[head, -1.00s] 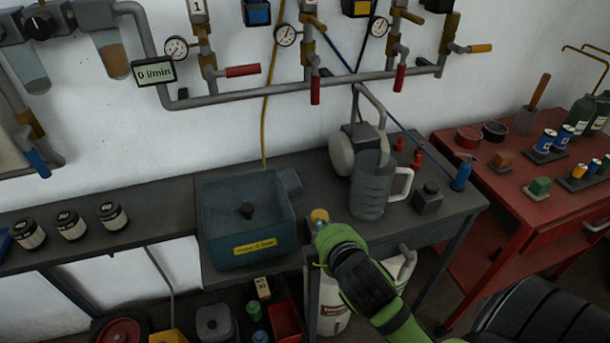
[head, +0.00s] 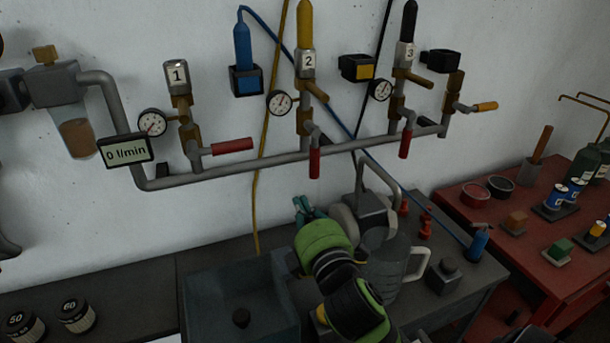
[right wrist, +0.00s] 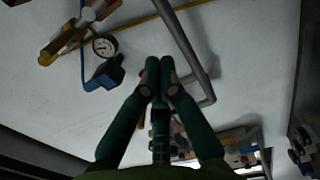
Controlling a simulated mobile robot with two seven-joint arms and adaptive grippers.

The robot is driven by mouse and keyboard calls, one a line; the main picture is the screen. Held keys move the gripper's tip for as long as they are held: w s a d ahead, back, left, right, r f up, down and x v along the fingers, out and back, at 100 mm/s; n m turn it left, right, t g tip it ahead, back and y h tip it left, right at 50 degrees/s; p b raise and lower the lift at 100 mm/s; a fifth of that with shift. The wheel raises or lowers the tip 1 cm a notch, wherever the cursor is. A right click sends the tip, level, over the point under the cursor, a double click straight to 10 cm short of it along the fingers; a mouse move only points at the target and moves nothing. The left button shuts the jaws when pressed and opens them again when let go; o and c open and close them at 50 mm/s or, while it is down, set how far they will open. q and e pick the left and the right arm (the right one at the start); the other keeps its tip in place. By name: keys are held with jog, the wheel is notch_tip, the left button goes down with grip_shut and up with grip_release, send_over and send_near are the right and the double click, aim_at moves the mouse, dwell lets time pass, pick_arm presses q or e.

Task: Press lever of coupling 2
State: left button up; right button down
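Coupling 2 (head: 308,62) is on the wall in the head view, marked with a "2", with a yellow plug (head: 305,24) standing up in it. Its short brass lever (head: 316,91) points down and to the right. My right gripper (head: 303,206) is below coupling 2 and its red-handled valve (head: 314,163), in front of the wall and apart from both. Its teal fingertips meet in the right wrist view (right wrist: 160,62), with nothing seen between them. My left gripper is out of view.
Coupling 1 (head: 177,76) is empty; coupling 3 (head: 407,54) holds a black plug. A gauge (head: 281,103) and blue holder (head: 246,80) sit left of coupling 2. A grey pipe (head: 265,163) runs below.

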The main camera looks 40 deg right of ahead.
aim_at(315, 154)
pick_arm(q)
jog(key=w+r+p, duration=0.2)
jog(key=p, duration=0.1)
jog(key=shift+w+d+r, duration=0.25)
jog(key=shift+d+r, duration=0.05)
pick_arm(e)
jog(key=w+d, duration=0.6)
jog(key=w, duration=0.3)
jog(key=shift+d, duration=0.35)
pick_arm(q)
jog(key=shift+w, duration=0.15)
